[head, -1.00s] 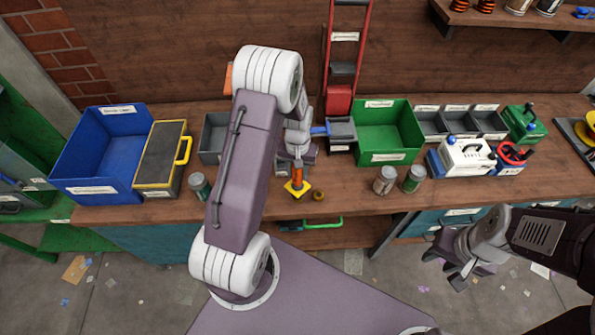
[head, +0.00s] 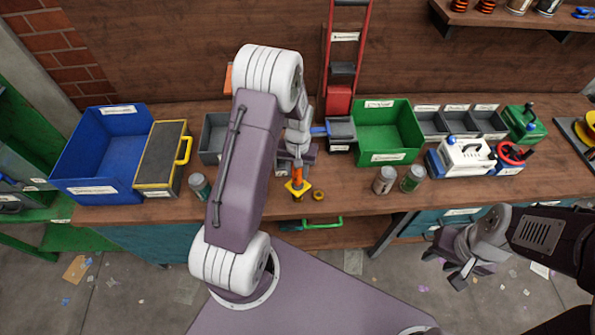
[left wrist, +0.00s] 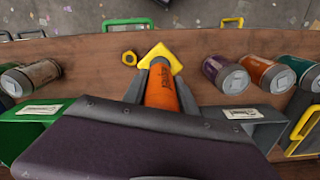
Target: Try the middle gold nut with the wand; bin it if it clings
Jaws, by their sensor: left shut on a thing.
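My left gripper (head: 296,168) is shut on the orange wand (head: 297,184); the wand also shows between the fingers in the left wrist view (left wrist: 161,90). The wand's yellow diamond-shaped end (left wrist: 160,55) points down at the bench top near the front edge. One gold nut (head: 318,195) lies just right of the wand end in the head view, apart from it; it also shows in the left wrist view (left wrist: 129,58). No other nut shows; my arm and the wand hide part of the bench. My right gripper (head: 458,264) hangs open and empty before the bench.
A blue bin (head: 82,188) stands at the left beside a yellow-edged case (head: 160,155). A green bin (head: 390,158) stands behind the nut to the right. Bench label texts are too small to read.

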